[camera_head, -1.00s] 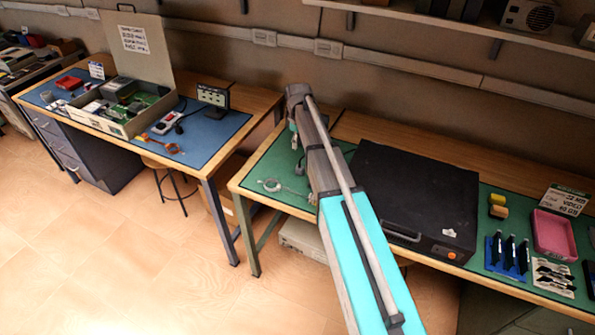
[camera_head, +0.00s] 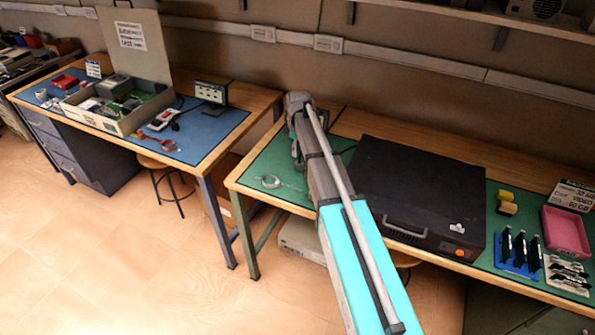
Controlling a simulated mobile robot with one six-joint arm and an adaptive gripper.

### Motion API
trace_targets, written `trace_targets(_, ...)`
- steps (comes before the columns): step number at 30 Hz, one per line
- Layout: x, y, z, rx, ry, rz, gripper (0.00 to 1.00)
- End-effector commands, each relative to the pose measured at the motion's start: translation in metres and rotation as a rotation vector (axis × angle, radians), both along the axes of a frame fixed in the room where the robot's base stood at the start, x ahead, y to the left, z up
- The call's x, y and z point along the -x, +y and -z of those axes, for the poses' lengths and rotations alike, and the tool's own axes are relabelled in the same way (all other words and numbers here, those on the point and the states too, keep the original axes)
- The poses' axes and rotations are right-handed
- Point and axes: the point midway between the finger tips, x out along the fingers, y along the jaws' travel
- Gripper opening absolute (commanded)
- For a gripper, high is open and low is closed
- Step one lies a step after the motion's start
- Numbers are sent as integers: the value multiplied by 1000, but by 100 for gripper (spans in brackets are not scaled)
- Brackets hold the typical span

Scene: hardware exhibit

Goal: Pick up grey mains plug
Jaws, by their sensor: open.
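My arm reaches over the green mat (camera_head: 275,157) on the right-hand bench. My gripper (camera_head: 298,164) hangs at the far end of the arm, low over the mat. It is small, dark and partly covered by my own arm; it is open, and I see nothing held in it. A pale coiled cable (camera_head: 270,182) lies on the mat to the left of the gripper, with a thin lead running right toward my arm. I cannot make out the grey mains plug for certain; the arm hides the mat around the gripper.
A large black case (camera_head: 420,190) stands close to the right of my arm. Further right are yellow blocks (camera_head: 506,203), a pink tray (camera_head: 566,232) and dark tools on a blue card (camera_head: 519,252). The left bench holds an open box (camera_head: 120,122). A shelf (camera_head: 470,15) hangs above.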

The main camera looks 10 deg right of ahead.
Motion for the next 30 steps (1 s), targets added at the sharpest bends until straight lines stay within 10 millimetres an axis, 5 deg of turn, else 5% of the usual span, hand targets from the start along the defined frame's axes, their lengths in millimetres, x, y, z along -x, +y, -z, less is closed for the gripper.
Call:
trace_targets(9, 0, 0, 24, 0, 0, -1, 71)
trace_targets(30, 0, 0, 32, 0, 0, -1, 71)
